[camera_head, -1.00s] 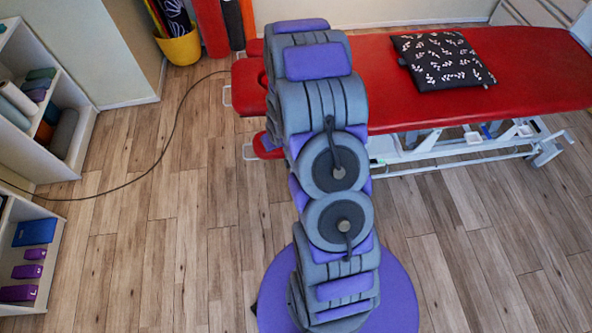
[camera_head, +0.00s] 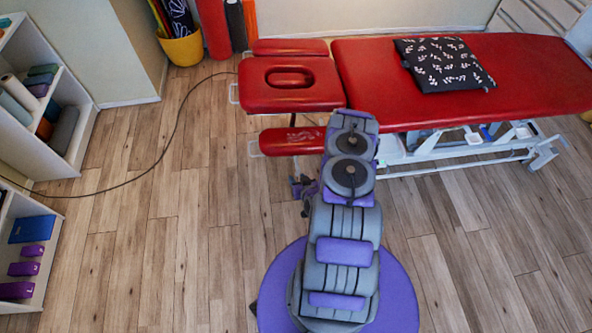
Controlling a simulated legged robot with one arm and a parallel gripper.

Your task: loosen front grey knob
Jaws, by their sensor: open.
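The red treatment table (camera_head: 530,75) stands across the back, with its headrest section (camera_head: 320,90) and face hole at its left end. A red armrest pad (camera_head: 292,141) sits low in front of the headrest. I cannot make out the front grey knob; the pad, the table end and my arm may hide it. My gripper (camera_head: 303,189) shows small and dark, partly behind my folded arm, on the floor side just below the armrest pad. It is open, and I see nothing held in it.
A patterned black cushion (camera_head: 444,63) lies on the table. The white table frame (camera_head: 440,150) stands below it. A dark cable (camera_head: 165,150) runs over the floor at left. Shelves (camera_head: 40,95) stand far left, a yellow bucket (camera_head: 182,49) behind.

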